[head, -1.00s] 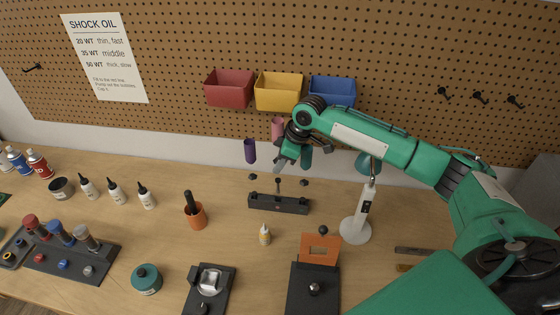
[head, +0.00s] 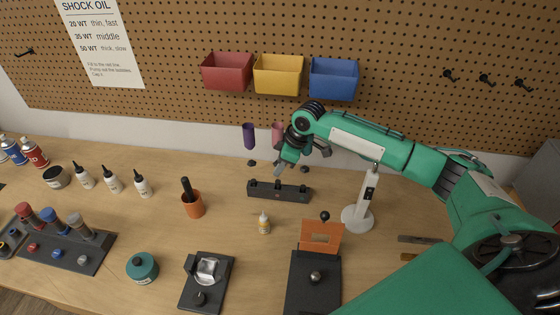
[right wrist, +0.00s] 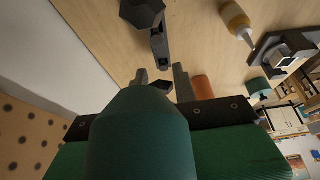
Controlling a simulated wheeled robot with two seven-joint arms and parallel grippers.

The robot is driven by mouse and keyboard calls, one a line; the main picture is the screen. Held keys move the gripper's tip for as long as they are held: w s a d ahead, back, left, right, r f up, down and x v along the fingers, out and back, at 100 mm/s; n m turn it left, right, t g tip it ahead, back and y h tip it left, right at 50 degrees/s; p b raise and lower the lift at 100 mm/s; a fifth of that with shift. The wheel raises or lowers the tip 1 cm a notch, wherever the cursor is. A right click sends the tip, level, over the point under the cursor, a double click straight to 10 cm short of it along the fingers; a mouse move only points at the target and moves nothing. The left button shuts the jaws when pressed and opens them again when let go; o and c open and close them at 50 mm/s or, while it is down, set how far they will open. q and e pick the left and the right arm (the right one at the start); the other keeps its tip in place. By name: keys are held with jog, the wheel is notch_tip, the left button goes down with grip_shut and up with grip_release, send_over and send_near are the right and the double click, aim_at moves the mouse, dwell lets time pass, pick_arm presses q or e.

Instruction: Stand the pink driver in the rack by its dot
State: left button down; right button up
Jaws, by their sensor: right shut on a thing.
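The pink driver (head: 277,133) is upright above the middle of the black rack (head: 292,195), its pink handle partly hidden by my right gripper (head: 283,158). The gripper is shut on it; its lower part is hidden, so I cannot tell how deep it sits. The rack has three places in a row; its dots are too small to make out. A purple handle (head: 249,135) stands at the left. In the right wrist view, a large green rounded shape covers the held driver, and the rack (right wrist: 159,47) shows beyond the fingers. My left gripper is out of view.
A small glue bottle (head: 264,223) stands in front of the rack, an orange cup (head: 193,206) left of it. A white lamp (head: 359,215) stands at the right. Red, yellow and blue bins hang on the pegboard behind. Bare table lies left of the rack.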

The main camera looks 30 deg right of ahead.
jog(key=o, duration=1.1)
jog(key=shift+c, duration=0.2)
jog(key=shift+d+r, duration=0.1)
jog(key=shift+r, duration=0.2)
jog(key=b+v, duration=0.2)
jog(key=v, duration=0.5)
jog(key=shift+b, duration=0.3)
jog(key=shift+f, duration=0.15)
